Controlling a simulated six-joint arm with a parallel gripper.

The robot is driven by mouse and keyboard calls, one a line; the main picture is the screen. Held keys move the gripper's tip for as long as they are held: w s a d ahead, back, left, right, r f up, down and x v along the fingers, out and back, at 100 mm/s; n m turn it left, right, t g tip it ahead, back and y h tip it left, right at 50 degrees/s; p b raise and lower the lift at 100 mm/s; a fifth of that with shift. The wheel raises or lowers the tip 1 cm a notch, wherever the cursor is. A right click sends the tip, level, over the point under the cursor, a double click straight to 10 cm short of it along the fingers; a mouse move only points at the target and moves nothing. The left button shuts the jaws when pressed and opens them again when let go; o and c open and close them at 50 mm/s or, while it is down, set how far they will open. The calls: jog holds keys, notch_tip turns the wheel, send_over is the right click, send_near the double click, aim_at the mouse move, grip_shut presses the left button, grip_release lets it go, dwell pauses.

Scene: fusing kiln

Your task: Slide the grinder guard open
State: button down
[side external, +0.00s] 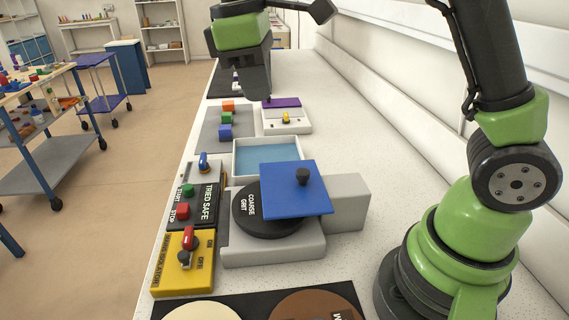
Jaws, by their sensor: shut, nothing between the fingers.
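The grinder guard is a flat blue plate (290,188) with a dark round knob (303,176) on top. It lies over part of the dark grinding disc labelled "COARSE GRIT" (252,205), whose left and front parts show uncovered. The disc sits on the grey grinder body (275,250). My gripper (268,98) is shut and empty. It points down in the upper middle of the view, beyond the grinder and well apart from the knob, near a small white box with a purple top.
A yellow box with a red switch (183,262) and a dark panel with green and red buttons (194,195) stand left of the grinder. A blue-filled tray (267,158), coloured cubes on a grey mat (227,120) and the white box (287,118) lie beyond.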

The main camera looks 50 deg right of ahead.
jog(key=w+a+f+n+g+h, duration=0.1)
jog(key=w+a+f+n+g, duration=0.15)
jog(key=f, duration=0.25)
send_near(295, 185)
jog(key=shift+h, duration=0.3)
jog(key=f, duration=0.1)
jog(key=a+f, duration=0.1)
jog(key=f, duration=0.1)
jog(key=w+a+f, duration=0.1)
jog(key=shift+f, duration=0.35)
jog(key=shift+s+d, duration=1.35)
jog(key=s+d, duration=0.7)
jog(key=shift+s+d, duration=0.35)
